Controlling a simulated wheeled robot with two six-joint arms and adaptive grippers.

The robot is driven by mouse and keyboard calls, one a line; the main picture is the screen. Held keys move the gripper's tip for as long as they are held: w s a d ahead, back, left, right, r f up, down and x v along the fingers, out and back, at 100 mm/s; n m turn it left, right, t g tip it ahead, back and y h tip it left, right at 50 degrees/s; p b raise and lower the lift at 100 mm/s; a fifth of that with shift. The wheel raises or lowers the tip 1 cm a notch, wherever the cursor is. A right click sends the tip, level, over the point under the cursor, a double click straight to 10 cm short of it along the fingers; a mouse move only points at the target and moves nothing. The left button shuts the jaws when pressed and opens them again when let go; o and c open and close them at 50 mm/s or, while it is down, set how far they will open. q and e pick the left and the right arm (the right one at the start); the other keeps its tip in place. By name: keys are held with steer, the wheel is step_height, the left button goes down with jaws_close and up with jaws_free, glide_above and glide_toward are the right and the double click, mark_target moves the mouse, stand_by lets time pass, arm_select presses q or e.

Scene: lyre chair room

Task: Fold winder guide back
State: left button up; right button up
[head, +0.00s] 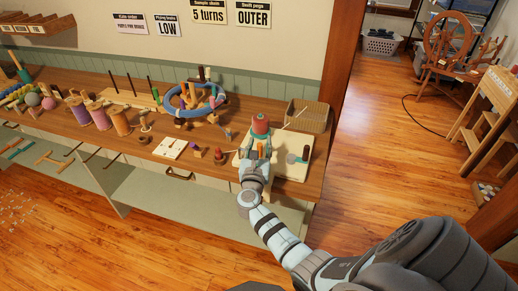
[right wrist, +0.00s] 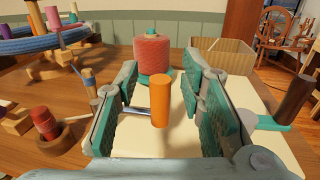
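The winder stands on a cream board (head: 296,168) at the right end of the bench. It carries a pink-red yarn cone (head: 260,126) with a teal top, also in the right wrist view (right wrist: 153,54). An upright orange peg (right wrist: 160,100), apparently the guide's handle, stands in front of the cone, with a metal rod (right wrist: 129,110) running left from it. My right gripper (right wrist: 162,95) is open, its teal-padded fingers on either side of the peg with visible gaps. A dark-handled crank (right wrist: 294,100) is right of the fingers. My left gripper is out of view.
Left of the winder are a small red spool in a wooden cup (head: 219,157), a white card (head: 170,148) and a blue ring swift with pegs (head: 180,106). Colored bobbins (head: 99,115) stand further left.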

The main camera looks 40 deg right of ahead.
steer(key=v, duration=1.2)
steer(key=shift+d, duration=0.1)
